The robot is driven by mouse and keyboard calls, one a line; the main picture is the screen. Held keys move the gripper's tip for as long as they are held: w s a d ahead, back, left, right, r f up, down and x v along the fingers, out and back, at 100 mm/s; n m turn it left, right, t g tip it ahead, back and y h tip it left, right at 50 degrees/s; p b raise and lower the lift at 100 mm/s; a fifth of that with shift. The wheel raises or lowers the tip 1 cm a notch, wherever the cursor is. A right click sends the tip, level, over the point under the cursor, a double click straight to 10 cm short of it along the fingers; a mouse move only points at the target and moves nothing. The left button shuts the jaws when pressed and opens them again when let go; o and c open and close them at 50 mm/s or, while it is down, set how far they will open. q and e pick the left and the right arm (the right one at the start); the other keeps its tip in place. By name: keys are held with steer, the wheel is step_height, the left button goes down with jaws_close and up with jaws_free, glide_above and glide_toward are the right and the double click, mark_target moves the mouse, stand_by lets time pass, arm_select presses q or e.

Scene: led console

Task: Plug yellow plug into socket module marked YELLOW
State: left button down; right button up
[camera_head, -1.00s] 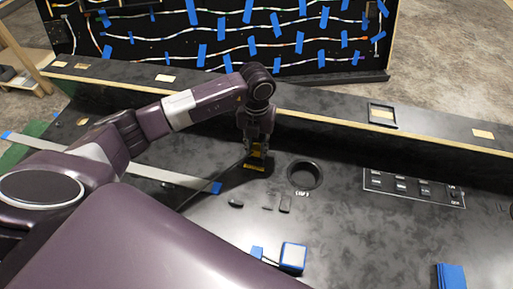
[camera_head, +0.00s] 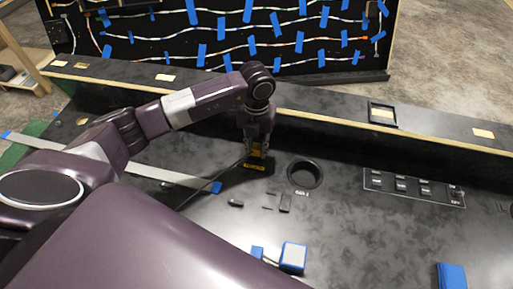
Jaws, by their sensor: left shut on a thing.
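My left gripper (camera_head: 257,149) points down over the black console and is shut on the yellow plug (camera_head: 257,151), of which only a small yellow part shows between the fingers. A dark cable runs from it down to the left. A yellow label (camera_head: 254,167) lies on the console just below the plug, at what looks like the socket module; its text is too small to read. The fingers and the plug hide the socket opening, so I cannot tell whether the plug is in it. My right gripper is not in view.
A round black ring (camera_head: 304,173) stands right of the gripper. A switch panel (camera_head: 413,187) is further right. Small dark parts (camera_head: 285,203) and a blue-white block (camera_head: 293,257) lie in front. A raised ledge (camera_head: 335,128) runs behind, before an upright board with LED strips (camera_head: 250,45).

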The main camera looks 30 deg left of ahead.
arm_select(q)
steer(key=shift+f+b, duration=0.5)
steer(key=shift+f, duration=0.05)
stand_by(0.8)
steer(key=shift+s+f+b, duration=0.4)
steer(key=shift+f+b, duration=0.1)
steer(key=shift+f, duration=0.1)
stand_by(0.7)
steer(key=c, duration=0.9)
jaws_free()
steer(key=shift+o, duration=0.2)
steer(key=shift+w+a+r+p, duration=0.1)
steer(key=shift+w+r+p, duration=0.05)
steer(key=shift+r+p, duration=0.4)
steer(key=shift+w+a+r+p, duration=0.15)
steer(key=shift+r+p, duration=0.25)
steer(key=shift+r, duration=0.2)
steer(key=shift+w+d+r+p, duration=0.15)
steer(key=shift+r+p, duration=0.65)
steer(key=shift+r, duration=0.45)
steer(key=shift+s+d+r+p, duration=0.1)
steer(key=shift+r+p, duration=0.65)
steer(key=shift+r, duration=0.5)
